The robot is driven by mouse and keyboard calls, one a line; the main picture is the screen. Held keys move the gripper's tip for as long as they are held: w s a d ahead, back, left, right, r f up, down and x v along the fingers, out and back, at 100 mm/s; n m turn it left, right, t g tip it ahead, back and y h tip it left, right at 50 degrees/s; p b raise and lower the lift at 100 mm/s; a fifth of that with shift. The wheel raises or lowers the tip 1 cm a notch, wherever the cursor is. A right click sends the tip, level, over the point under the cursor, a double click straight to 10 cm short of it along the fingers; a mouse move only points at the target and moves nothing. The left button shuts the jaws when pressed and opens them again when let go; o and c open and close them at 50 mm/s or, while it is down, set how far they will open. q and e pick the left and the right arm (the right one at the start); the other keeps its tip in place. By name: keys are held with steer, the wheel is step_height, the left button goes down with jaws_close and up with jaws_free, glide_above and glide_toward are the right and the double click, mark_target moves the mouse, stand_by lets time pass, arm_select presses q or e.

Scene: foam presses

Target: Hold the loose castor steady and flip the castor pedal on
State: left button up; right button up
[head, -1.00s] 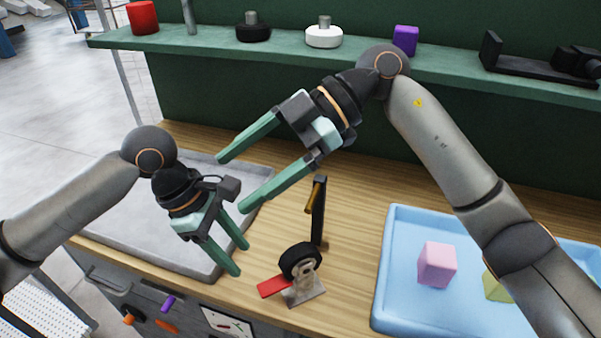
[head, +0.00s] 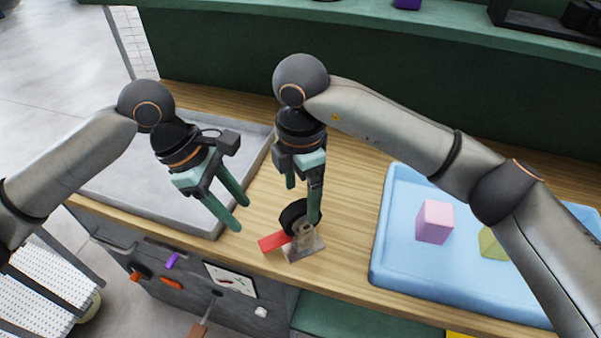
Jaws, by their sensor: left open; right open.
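The castor (head: 292,215) has a black wheel and stands on a metal plate (head: 304,249) near the front edge of the wooden bench. Its red pedal (head: 272,242) sticks out to the left. My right gripper (head: 302,204) is open and points down just above and behind the castor; one finger overlaps the wheel and bracket in the picture, and I cannot tell whether it touches. My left gripper (head: 238,215) is open and empty, to the left of the castor and apart from it.
A grey tray (head: 120,203) lies on the left of the bench. A blue tray (head: 385,262) on the right holds a pink block (head: 435,222) and a yellowish block (head: 491,243). A green shelf (head: 400,24) runs along the back.

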mark_target(301, 215)
step_height(301, 215, down, 6)
steer(key=shift+f, duration=0.25)
jaws_close()
stand_by(0.8)
